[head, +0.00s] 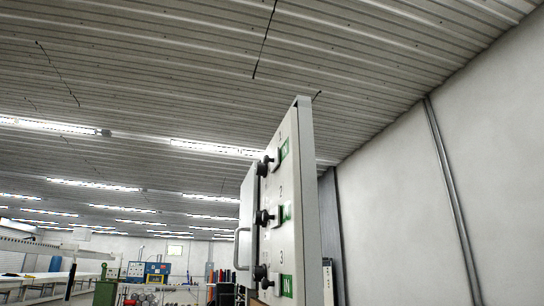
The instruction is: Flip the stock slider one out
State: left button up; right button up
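A grey upright panel (306,190) stands right of centre in the head view, seen at a steep angle. Its face carries three rows numbered 1, 2 and 3 from top to bottom. Each row has a black knob and a green label. The row 1 slider knob (265,166) is at the top, beside a green label (284,149) that seems to read IN. The row 2 knob (263,217) and row 3 knob (261,272) sit below it. The row 3 label (287,285) reads IN. Neither of my grippers is in view.
A pale door or plate with a handle (237,249) stands just left of the panel. A plain grey wall (400,220) lies to the right. Far at the lower left are a white bench (35,284) and blue equipment (148,270). The space left of the panel looks open.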

aim_at(274, 159)
jog(key=j+z, duration=0.3)
jog(key=j, duration=2.95)
jog(key=i, duration=0.05)
